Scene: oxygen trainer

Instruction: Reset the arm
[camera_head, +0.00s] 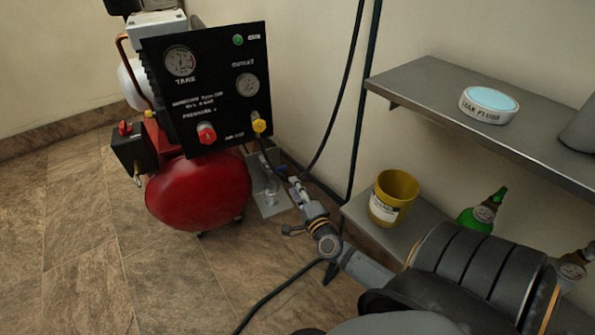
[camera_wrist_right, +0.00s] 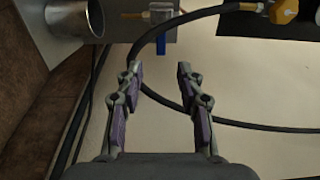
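My right arm reaches in from the lower right of the head view. Its gripper (camera_head: 297,188) is near a small metal plate beside the compressor. In the right wrist view the two fingers of this gripper (camera_wrist_right: 160,78) stand apart, with nothing between them but a black hose and the pale wall behind. My left gripper is not in the head view.
A red compressor (camera_head: 200,190) with a black gauge panel (camera_head: 212,120) stands at left. A grey shelf (camera_head: 425,85) holds a white tub (camera_head: 488,104). Below are a yellow bucket (camera_head: 393,190) and green bottle (camera_head: 480,215). The wrist view shows a blue-handled valve (camera_wrist_right: 161,18) and metal cup (camera_wrist_right: 75,15).

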